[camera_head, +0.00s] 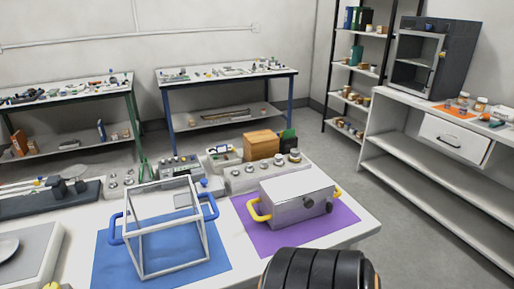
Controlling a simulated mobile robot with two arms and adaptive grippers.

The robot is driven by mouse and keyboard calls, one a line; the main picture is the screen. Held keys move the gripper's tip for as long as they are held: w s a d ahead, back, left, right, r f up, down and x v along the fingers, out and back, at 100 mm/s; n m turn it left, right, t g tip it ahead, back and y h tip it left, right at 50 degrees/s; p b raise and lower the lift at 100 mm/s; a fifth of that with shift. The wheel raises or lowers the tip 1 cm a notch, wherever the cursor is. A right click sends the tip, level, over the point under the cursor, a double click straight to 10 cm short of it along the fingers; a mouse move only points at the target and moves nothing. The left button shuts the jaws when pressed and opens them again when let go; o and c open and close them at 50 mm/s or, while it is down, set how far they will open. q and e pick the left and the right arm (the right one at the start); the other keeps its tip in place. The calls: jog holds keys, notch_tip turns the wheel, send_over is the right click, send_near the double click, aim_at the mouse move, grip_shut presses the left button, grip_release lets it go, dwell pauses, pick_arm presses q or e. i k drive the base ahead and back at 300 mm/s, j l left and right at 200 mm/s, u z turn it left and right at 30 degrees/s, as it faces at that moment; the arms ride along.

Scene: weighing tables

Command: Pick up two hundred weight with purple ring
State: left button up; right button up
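Several small metal weights (294,156) stand in a row on a pale block (240,183) at the back of the near table (330,243). A few more small metal pieces (113,183) stand further left, behind the white frame. I cannot make out a purple ring on any of them; they are too small to tell apart. Neither of my grippers shows in the head view.
A white open frame with blue handles (207,246) stands on a blue mat (108,262). A silver box with yellow handles (290,208) sits on a purple mat (262,247). A wooden box (262,145) stands behind the weights. Shelves (430,185) stand at right.

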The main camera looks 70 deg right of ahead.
aim_at(249, 165)
jog(key=z, duration=2.15)
jog(key=i+l+z, duration=0.2)
jog(key=l+z, duration=0.2)
jog(key=i+l+z, duration=0.4)
jog(key=l, duration=0.2)
jog(key=i+l+z, duration=0.2)
jog(key=l+z, duration=0.2)
jog(key=i+l+z, duration=0.5)
jog(key=i+z, duration=0.25)
jog(key=i, duration=0.15)
jog(key=i+u, duration=0.45)
jog(key=i+l+u, duration=0.15)
jog(key=i+u, duration=0.3)
jog(key=i+j+u, duration=0.1)
jog(key=u, duration=0.4)
jog(key=i+u, duration=0.3)
jog(key=u, duration=0.15)
jog(key=i+l+u, duration=0.15)
jog(key=u, duration=0.35)
jog(key=i+l+u, duration=0.15)
jog(key=u, duration=0.3)
jog(key=i+l+u, duration=0.25)
jog(key=u, duration=0.25)
